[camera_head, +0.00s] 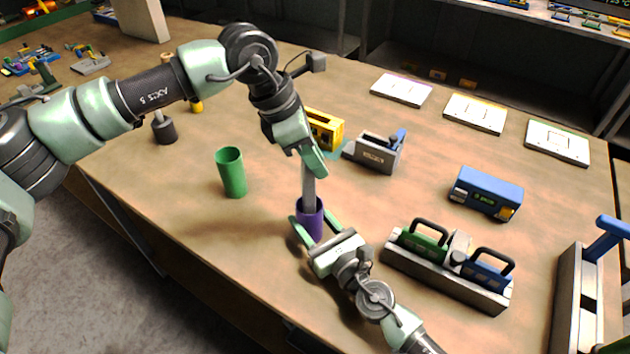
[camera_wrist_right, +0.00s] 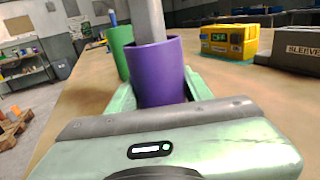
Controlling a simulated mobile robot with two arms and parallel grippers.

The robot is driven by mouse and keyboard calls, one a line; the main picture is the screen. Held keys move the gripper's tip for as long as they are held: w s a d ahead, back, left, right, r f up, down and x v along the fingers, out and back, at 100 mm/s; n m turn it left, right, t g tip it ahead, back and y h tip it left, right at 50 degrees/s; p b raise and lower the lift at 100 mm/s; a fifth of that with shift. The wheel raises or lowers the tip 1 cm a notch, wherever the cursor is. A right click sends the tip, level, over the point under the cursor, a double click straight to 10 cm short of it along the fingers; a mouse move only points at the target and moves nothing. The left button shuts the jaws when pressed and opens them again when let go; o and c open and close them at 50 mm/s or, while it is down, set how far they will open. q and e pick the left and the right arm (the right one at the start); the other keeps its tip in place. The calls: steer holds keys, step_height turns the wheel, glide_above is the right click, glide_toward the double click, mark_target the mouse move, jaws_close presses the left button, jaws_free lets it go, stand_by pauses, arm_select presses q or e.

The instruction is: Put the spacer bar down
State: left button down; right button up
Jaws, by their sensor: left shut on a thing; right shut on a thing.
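The grey spacer bar (camera_head: 308,187) hangs upright from my left gripper (camera_head: 308,160), which is shut on its upper part. My right gripper (camera_head: 310,226) is shut around a purple cup-like sleeve (camera_head: 311,218), standing upright near the table's front edge. The bar's lower end goes down into the mouth of the purple sleeve. In the right wrist view the bar (camera_wrist_right: 150,20) enters the open top of the purple sleeve (camera_wrist_right: 157,75). The bar's bottom end is hidden inside, so I cannot tell how deep it sits.
A green cup (camera_head: 231,172) stands left of the purple sleeve. A yellow block (camera_head: 324,129) and a grey holder labelled SLEEVE (camera_head: 374,154) stand behind. A grey rack (camera_head: 446,277) with green and blue handled pieces is at right, below a blue box (camera_head: 486,193). Bare table lies between.

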mark_target(315, 182)
arm_select(q)
steer(key=shift+f, duration=2.85)
steer(key=shift+f, duration=0.1)
steer(key=c, duration=1.2)
jaws_free()
steer(key=v, duration=1.2)
steer(key=shift+d, duration=0.1)
arm_select(e)
steer(key=o, duration=1.5)
